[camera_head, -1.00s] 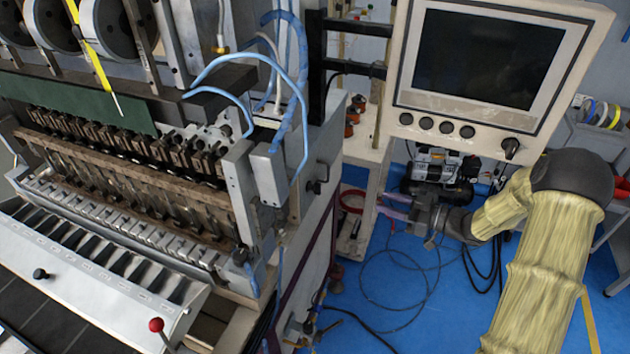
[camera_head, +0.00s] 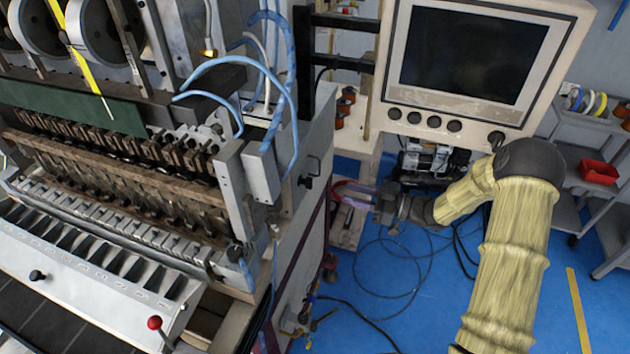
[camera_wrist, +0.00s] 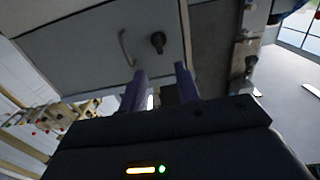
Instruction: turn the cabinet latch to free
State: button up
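The cabinet latch is a small black knob (camera_head: 306,181) on the grey side panel of the winding machine. In the wrist view the black latch (camera_wrist: 158,42) sits on the pale panel beside a thin curved handle (camera_wrist: 125,48). My gripper (camera_head: 336,192) is to the right of the latch in the head view, with a gap between them. In the wrist view my gripper (camera_wrist: 161,70) has two purple fingers spread apart, with nothing held between them. The latch lies beyond the fingertips, roughly in line with the space between them.
A monitor on a bracket (camera_head: 470,55) hangs above my arm. A cart (camera_head: 357,140) and a compressor (camera_head: 435,160) stand behind the gripper. Hoses and cables (camera_head: 390,265) lie on the blue floor. A shelf with a red bin (camera_head: 600,171) is at the right.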

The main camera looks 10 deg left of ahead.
aim_at(312, 183)
jog(key=a+p, duration=0.1)
jog(key=a, duration=0.2)
jog(key=w+a+p, duration=0.1)
jog(key=a, duration=0.3)
jog(key=a+p, duration=0.1)
jog(key=a, duration=0.3)
jog(key=shift+w, duration=0.4)
jog(key=shift+c, duration=0.2)
grip_shut()
jog(key=shift+d, duration=0.15)
